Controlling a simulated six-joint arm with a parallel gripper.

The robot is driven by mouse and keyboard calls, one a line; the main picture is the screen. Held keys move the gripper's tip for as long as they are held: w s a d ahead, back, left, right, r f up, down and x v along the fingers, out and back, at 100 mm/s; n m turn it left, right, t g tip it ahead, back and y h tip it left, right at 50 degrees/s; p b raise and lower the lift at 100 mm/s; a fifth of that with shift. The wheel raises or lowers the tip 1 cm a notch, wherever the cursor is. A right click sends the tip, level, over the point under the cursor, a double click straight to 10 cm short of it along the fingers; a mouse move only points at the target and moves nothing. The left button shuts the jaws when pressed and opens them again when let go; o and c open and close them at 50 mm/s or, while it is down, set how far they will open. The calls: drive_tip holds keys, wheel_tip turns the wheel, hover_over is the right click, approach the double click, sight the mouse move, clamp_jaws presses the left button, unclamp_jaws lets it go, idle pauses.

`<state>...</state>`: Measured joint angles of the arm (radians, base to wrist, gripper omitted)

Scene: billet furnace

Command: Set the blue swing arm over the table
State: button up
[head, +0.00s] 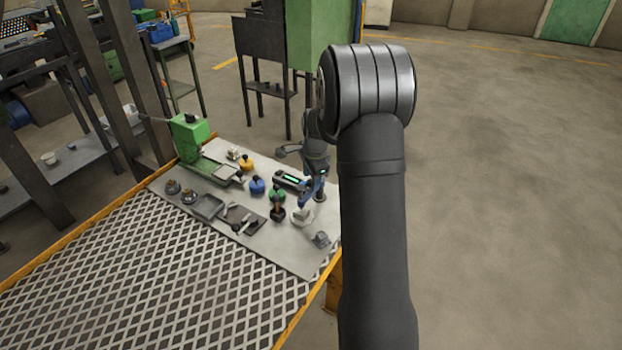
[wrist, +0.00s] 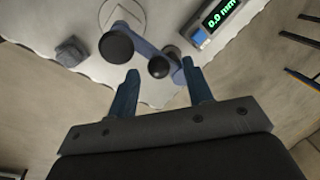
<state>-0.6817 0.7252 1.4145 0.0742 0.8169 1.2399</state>
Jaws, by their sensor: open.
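In the wrist view, the blue swing arm (wrist: 146,49) is a short blue bar at top centre. A large black knob (wrist: 116,47) and a smaller dark ball knob (wrist: 159,68) appear along it. The bar shows against the pale table top (wrist: 92,67), close to the table's edge. My gripper (wrist: 160,66) is open, its two blue-grey fingers apart, with the smaller knob seen between their tips. I cannot tell the depth gap. In the head view, my gripper (head: 310,190) is small above the table's right end, and I cannot separate the swing arm from it.
A digital readout (wrist: 213,18) lies right of the swing arm, and a grey block (wrist: 71,52) lies left. The table also carries a green machine (head: 187,135), a blue pot (head: 257,185), a yellow pot (head: 246,162) and trays (head: 208,207). Open floor (head: 500,200) lies right.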

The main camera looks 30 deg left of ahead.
wheel_tip(320, 180, up, 16)
drive_tip(key=s+d, duration=0.2)
drive_tip(key=shift+d, duration=0.3)
drive_tip(key=a+f, duration=0.1)
drive_tip(key=f, duration=0.4)
drive_tip(key=w+f, duration=0.1)
drive_tip(key=f, duration=0.5)
drive_tip(key=w+a+f, duration=0.1)
drive_tip(key=f, duration=0.5)
drive_tip(key=shift+a, duration=0.35)
drive_tip(key=shift+r, duration=0.1)
wheel_tip(320, 180, up, 18)
drive_tip(key=s+d+f, duration=0.1)
drive_tip(key=s+d, duration=0.1)
drive_tip(key=d, duration=0.1)
drive_tip(key=a+f, duration=0.1)
drive_tip(key=f, duration=0.4)
drive_tip(key=w+a+f, duration=0.1)
drive_tip(key=f, duration=0.5)
drive_tip(key=w+a+f, duration=0.1)
drive_tip(key=f, duration=0.5)
drive_tip(key=shift+w+d+f, duration=0.1)
drive_tip(key=shift+f, duration=0.05)
drive_tip(key=shift+d+n, duration=0.35)
drive_tip(key=shift+n, duration=0.45)
drive_tip(key=shift+d+n, duration=0.3)
drive_tip(key=shift+n, duration=0.5)
